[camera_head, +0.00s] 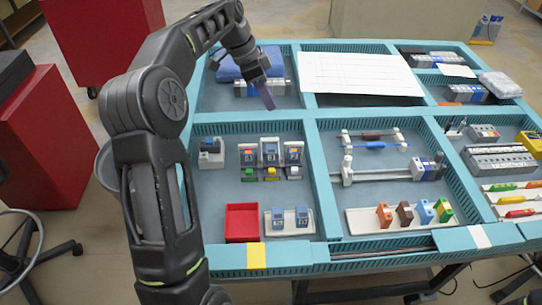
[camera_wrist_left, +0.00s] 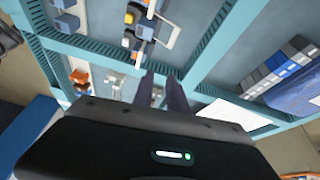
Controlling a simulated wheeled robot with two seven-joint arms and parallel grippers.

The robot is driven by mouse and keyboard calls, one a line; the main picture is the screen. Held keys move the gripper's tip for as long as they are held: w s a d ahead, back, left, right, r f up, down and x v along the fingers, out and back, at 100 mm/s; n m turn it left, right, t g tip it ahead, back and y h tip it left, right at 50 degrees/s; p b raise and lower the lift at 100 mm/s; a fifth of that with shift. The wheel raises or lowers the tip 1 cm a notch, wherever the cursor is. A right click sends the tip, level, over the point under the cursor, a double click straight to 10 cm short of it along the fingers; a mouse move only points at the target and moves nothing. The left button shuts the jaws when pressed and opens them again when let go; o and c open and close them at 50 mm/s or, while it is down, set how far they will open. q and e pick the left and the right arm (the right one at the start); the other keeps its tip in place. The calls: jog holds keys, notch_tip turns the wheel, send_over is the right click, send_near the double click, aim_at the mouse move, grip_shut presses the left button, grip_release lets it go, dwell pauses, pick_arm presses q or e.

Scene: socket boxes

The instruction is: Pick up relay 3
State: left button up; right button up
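Three blue-and-grey relay modules stand in a row in the middle left compartment of the head view: a left one (camera_head: 248,156), a middle one (camera_head: 270,153) and a right one (camera_head: 293,154). Two more blue modules (camera_head: 290,218) stand on a white plate nearer the front. I cannot read which one is relay 3. My left gripper (camera_head: 267,98) hangs above the back left compartment, beyond the row and touching none of it. In the left wrist view its two fingers (camera_wrist_left: 160,88) stand apart with nothing between them. My right gripper is not in view.
A red tray (camera_head: 241,222) lies front left. A grey block (camera_head: 211,153) stands left of the row. Blue-white modules (camera_head: 262,88) and a blue bundle (camera_head: 243,66) lie near my gripper. Teal ribbed dividers (camera_head: 312,170) separate compartments. A white sheet (camera_head: 360,75) lies at the back.

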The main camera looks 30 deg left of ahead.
aim_at(271, 149)
pick_arm(q)
jog(key=o, duration=0.3)
jog(key=s+d+f+m+g+y+b, duration=0.1)
jog(key=s+d+f+g+y, duration=0.1)
jog(key=d+f, duration=0.3)
jog(key=shift+d+m, duration=0.35)
jog(key=shift+m, duration=0.05)
jog(key=shift+o, duration=0.7)
jog(key=shift+s+a+f+g+y, duration=0.4)
jog(key=shift+s+a+f+y, duration=0.4)
jog(key=shift+a, duration=0.25)
jog(key=shift+f, duration=1.35)
jog(key=shift+f+p, duration=0.7)
jog(key=shift+f, duration=1.95)
